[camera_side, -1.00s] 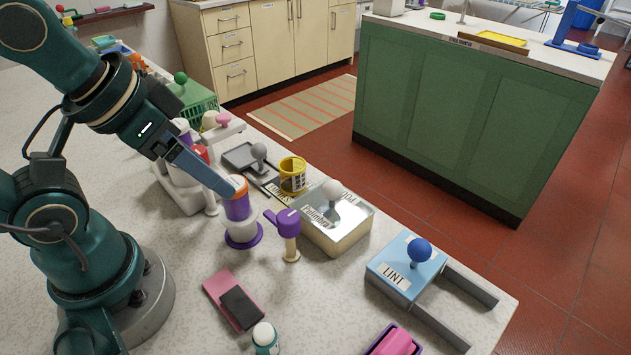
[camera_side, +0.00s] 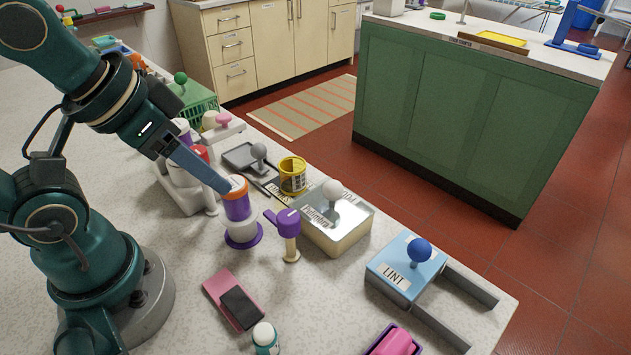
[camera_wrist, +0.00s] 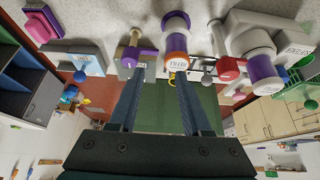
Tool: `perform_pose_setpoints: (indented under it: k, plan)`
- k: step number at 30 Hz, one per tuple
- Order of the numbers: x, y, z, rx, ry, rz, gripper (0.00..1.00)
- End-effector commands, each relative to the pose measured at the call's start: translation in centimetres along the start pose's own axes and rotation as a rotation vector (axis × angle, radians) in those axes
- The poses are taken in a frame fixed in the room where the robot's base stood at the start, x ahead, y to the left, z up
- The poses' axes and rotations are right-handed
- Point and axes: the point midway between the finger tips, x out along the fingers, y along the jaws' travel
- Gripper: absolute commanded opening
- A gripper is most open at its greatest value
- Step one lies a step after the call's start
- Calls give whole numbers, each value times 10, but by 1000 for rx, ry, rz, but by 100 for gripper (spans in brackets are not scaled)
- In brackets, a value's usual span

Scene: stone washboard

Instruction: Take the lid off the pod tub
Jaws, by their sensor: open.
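The lid is on the tub. My gripper (camera_side: 224,187) is open and empty beside the lid's upper left in the side view. In the wrist view, my gripper (camera_wrist: 160,74) shows both fingers apart. The orange-rimmed lid (camera_wrist: 177,47) lies just beyond the right fingertip there. Whether finger and lid touch I cannot tell.
A purple-headed, pale-stemmed thing (camera_side: 288,232) stands close right of the tub. Near it are a metal box with a white knob (camera_side: 338,232), a yellow tub (camera_side: 292,176) and a blue LINT box (camera_side: 405,275). A pink and dark pad (camera_side: 235,302) lies in front.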

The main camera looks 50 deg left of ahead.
Motion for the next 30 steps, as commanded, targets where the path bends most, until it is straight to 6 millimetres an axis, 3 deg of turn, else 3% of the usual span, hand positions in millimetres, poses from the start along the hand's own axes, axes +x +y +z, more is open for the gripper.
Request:
perform_pose_setpoints:
  k: [6,12,17,23,30]
  plan:
    - [-3,-1,0,-57,-9,-5,49]
    - [-20,-4,-35,-173,-11,-27,49]
    - [-20,-1,-69,-243,-66,-49,49]
    - [-2,10,-108,-299,-150,-89,49]
    - [46,33,-137,-317,-255,-149,49]
